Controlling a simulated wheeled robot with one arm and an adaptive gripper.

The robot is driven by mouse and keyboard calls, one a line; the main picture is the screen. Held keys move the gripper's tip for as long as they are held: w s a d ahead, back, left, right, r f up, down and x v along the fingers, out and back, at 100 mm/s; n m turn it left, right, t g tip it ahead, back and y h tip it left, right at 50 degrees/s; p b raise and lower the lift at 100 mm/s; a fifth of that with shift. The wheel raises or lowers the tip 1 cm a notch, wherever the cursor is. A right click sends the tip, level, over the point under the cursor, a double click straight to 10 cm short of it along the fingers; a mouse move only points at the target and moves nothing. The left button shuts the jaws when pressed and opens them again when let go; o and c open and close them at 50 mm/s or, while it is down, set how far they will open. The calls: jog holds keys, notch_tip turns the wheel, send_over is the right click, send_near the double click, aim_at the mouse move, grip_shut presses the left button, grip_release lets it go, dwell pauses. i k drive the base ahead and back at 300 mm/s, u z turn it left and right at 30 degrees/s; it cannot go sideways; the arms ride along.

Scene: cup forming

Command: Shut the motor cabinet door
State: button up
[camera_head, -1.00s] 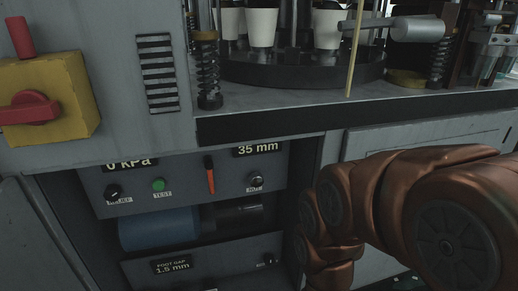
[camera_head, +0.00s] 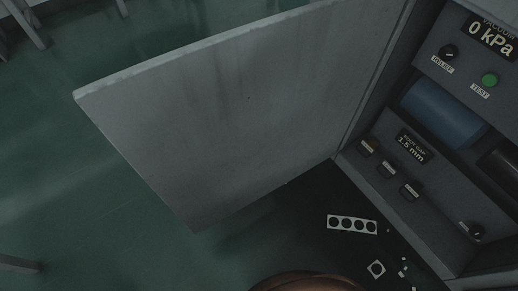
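The motor cabinet door (camera_head: 240,110) is a grey panel that stands wide open, swung out to the left. Its hinge edge meets the cabinet near the middle right, and its free edge is at the far left. The open motor cabinet (camera_head: 430,180) at the right shows a blue cylinder (camera_head: 440,112), a 0 kPa display, a green test button and a lower panel reading 1.5 mm. A copper-coloured part of my arm (camera_head: 310,284) shows at the bottom edge. My gripper is not in view.
Green floor (camera_head: 60,160) lies clear left of the door. A dark mat (camera_head: 310,210) lies below the cabinet, with a punched strip (camera_head: 352,225) and small scraps on it. Pale furniture legs (camera_head: 25,22) stand at the upper left.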

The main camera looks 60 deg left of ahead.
aim_at(215, 125)
jog(key=k, duration=1.4)
jog(key=u, duration=2.9)
jog(key=i, duration=1.8)
jog(key=z, duration=3.45)
